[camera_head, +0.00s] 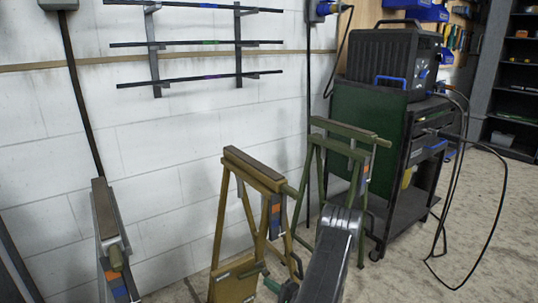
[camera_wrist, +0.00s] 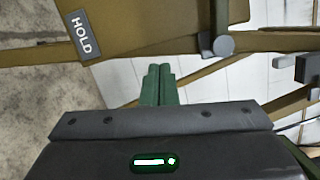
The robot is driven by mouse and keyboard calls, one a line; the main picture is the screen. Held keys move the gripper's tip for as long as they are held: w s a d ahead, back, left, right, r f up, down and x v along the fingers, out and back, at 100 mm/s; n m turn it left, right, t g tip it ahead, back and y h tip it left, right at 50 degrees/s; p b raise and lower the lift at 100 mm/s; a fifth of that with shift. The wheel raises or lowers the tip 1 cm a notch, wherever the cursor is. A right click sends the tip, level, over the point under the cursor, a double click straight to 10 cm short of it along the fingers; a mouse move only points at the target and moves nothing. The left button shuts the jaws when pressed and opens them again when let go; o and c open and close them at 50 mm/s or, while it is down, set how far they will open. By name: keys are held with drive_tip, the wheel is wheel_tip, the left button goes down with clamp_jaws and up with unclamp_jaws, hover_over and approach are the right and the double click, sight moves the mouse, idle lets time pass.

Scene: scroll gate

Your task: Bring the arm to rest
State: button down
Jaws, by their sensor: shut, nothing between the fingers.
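My gripper (camera_wrist: 159,70) shows in the wrist view with its two green fingers pressed together and nothing between them. In the head view my arm comes up from the bottom, right of the middle, in front of the ochre trestle stand (camera_head: 222,220).
A green trestle stand (camera_head: 312,165) stands behind the ochre one. A dark cart (camera_head: 420,190) carries a black machine (camera_head: 392,62), with a loose cable (camera_head: 497,205) hanging to the floor. Open floor (camera_head: 485,235) lies at the right.

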drive_tip(key=shift+w+d+f, duration=0.2)
drive_tip(key=shift+w+d, duration=0.55)
drive_tip(key=shift+d, duration=0.3)
drive_tip(key=shift+s, duration=0.1)
